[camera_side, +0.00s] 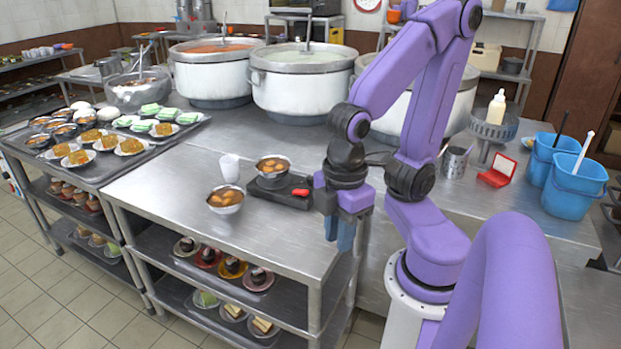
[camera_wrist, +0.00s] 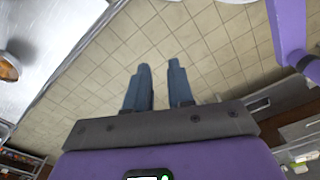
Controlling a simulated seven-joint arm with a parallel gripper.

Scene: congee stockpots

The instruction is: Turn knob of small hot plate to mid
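The small hot plate (camera_side: 283,196) is a flat black unit near the right end of the front steel table. Its red knob (camera_side: 300,192) is on its right side, and its setting is too small to read. A metal bowl of brownish food (camera_side: 273,168) sits on the hot plate. My gripper (camera_side: 339,240) points down to the right of and in front of the knob, apart from it, beside the table edge. In the wrist view, its two blue-grey fingers (camera_wrist: 160,66) are apart with nothing between them, over the tiled floor. The hot plate is not visible there.
Large stockpots (camera_side: 290,98) are behind. A red open box (camera_side: 497,172) and blue buckets (camera_side: 574,190) are at right. Lower shelves hold dessert plates. Bare tabletop (camera_side: 165,190) lies at left.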

